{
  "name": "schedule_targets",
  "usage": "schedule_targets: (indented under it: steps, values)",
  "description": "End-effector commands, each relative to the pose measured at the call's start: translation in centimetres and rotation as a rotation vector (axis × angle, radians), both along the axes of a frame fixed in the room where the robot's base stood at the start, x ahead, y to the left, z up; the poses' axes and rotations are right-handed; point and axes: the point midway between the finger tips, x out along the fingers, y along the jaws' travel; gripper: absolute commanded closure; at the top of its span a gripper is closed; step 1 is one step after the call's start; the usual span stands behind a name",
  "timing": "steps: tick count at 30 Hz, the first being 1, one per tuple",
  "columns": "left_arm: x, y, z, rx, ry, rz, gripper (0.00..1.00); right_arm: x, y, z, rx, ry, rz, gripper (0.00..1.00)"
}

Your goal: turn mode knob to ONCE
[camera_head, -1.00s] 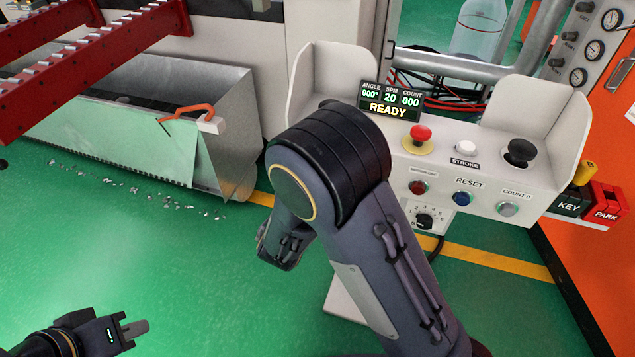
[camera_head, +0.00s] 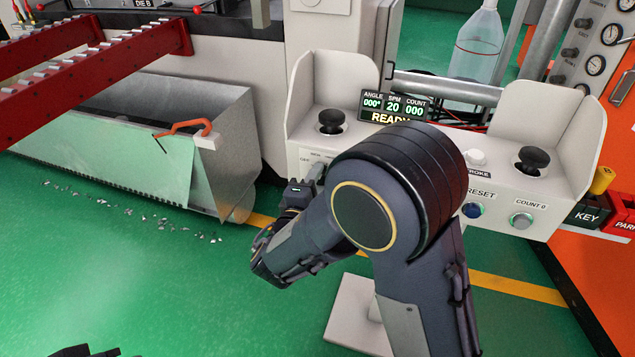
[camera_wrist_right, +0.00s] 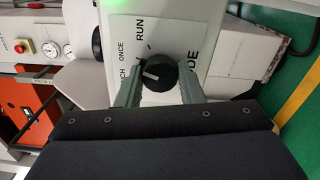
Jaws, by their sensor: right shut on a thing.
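The mode knob (camera_wrist_right: 162,72) is black and round with a white pointer mark, on the light panel of the control box. In the right wrist view its pointer faces left, toward the partly covered "NCH" label; the ONCE label (camera_wrist_right: 122,51) and the RUN label (camera_wrist_right: 140,31) sit above. My right gripper (camera_wrist_right: 160,86) has a finger on each side of the knob and is shut on it. In the head view my right gripper (camera_head: 312,178) is at the left of the box front, and the knob is not clearly visible. My left gripper (camera_head: 88,351) barely shows at the bottom edge.
The control box carries a display (camera_head: 395,106) reading READY, black palm buttons (camera_head: 331,120), a blue RESET button (camera_head: 472,210) and a COUNT 0 button (camera_head: 521,220). My right arm covers the box's middle.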

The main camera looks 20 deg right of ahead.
Motion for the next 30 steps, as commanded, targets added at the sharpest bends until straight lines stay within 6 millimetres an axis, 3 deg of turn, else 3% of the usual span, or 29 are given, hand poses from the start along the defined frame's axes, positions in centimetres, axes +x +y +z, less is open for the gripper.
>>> schedule_targets:
  steps: [3,4,9,19,30]
  values:
    - [0.0,0.0,0.0,0.0,0.0,0.0,1.0,0.0,0.0,-0.1,-0.001,0.003,0.0,0.89]
    - [0.0,0.0,0.0,0.0,0.0,0.0,1.0,0.0,0.0,-0.1,-0.001,0.003,0.0,0.63]
    - [0.0,0.0,0.0,0.0,0.0,0.0,1.0,0.0,0.0,-0.1,-0.001,0.002,0.0,0.44]
    - [0.0,0.0,0.0,0.0,0.0,0.0,1.0,-0.4,0.3,0.0,0.0,0.002,0.002,0.44]
    - [0.0,0.0,0.4,0.0,0.0,0.0,1.0,-5.2,3.6,0.0,-0.001,0.003,0.004,0.44]
